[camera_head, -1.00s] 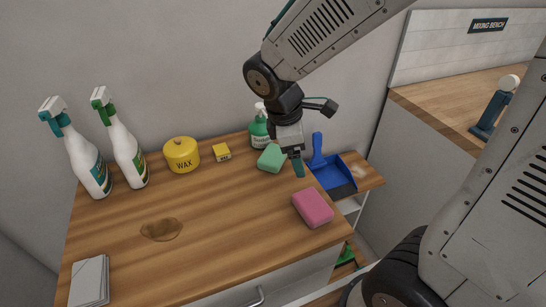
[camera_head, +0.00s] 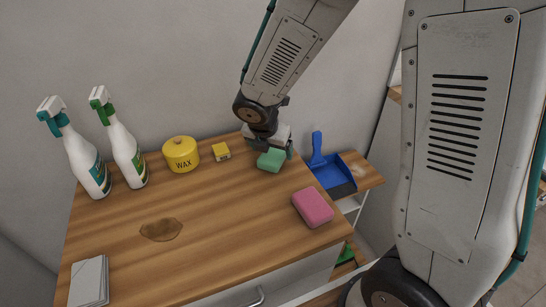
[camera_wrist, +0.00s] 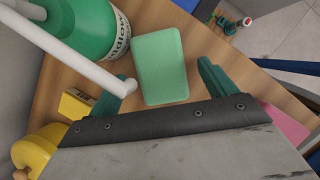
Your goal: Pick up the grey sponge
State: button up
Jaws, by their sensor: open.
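No grey sponge shows in either view. A green sponge (camera_head: 270,161) lies near the back right of the wooden counter, and a pink sponge (camera_head: 313,207) lies at its right edge. My gripper (camera_head: 270,148) is over the green sponge and partly hides it. In the wrist view the open fingers of my gripper (camera_wrist: 165,76) are spread to either side of the near end of the green sponge (camera_wrist: 160,55), with nothing held. I cannot tell how far above it they are. Part of the pink sponge (camera_wrist: 285,125) shows at the right there.
A green bottle (camera_wrist: 90,30) with a white tube stands close left of my gripper. A yellow wax tin (camera_head: 181,156), a small yellow box (camera_head: 221,152) and two spray bottles (camera_head: 125,150) stand further left. A blue dustpan (camera_head: 330,175) is at right. The counter's middle is clear except a brown stain (camera_head: 161,230).

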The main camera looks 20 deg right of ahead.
jog(key=shift+x, duration=1.3)
jog(key=shift+f, duration=0.1)
jog(key=shift+c, duration=0.3)
jog(key=c, duration=1.1)
jog(key=shift+o, duration=0.2)
